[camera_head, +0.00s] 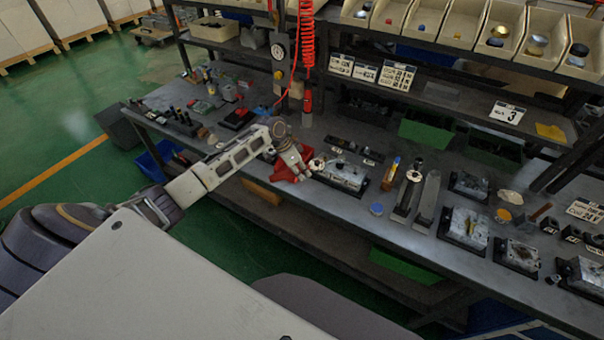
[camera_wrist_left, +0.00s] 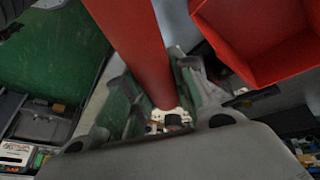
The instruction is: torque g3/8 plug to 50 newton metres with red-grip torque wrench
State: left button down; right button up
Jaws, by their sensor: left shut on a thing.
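My left gripper (camera_head: 301,169) is over the bench's front edge, close to the left side of a metallic valve block (camera_head: 342,175). In the left wrist view, its two fingers (camera_wrist_left: 164,108) are shut around a long red cylinder, which looks like the red grip of the torque wrench (camera_wrist_left: 135,40). The wrench's head and scale cannot be made out. Small white and dark parts show just beyond the grip's lower end. The G3/8 plug cannot be told apart at this size. My right gripper is in neither view.
A red open bin (camera_wrist_left: 260,40) is close beside the grip in the left wrist view. More valve blocks (camera_head: 465,228) and dark tools (camera_head: 427,198) cover the bench to the right. A coiled red hose (camera_head: 307,35) hangs behind my gripper. Shelf bins (camera_head: 462,22) line the back.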

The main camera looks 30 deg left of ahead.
pick_arm(q)
jog(key=shift+w+a, duration=0.15)
jog(key=shift+w, duration=0.05)
dwell(0.5)
jog(key=shift+w+a+m+g+b, duration=0.3)
jog(key=shift+w+a+m+b, duration=0.4)
jog(key=shift+m+b, duration=0.3)
jog(key=shift+s+d+r, duration=0.1)
jog(key=shift+s+d+n+p, duration=0.25)
jog(key=shift+n+p, duration=0.25)
jog(key=shift+p, duration=0.4)
jog(key=shift+s+d+p, duration=0.15)
jog(key=shift+p, duration=0.2)
jog(key=shift+s+d+n, duration=0.15)
jog(key=shift+n, duration=0.15)
jog(key=shift+s+d+n+t+p, duration=0.3)
jog(key=shift+t+p, duration=0.1)
jog(key=shift+p, duration=0.2)
jog(key=shift+r, duration=0.6)
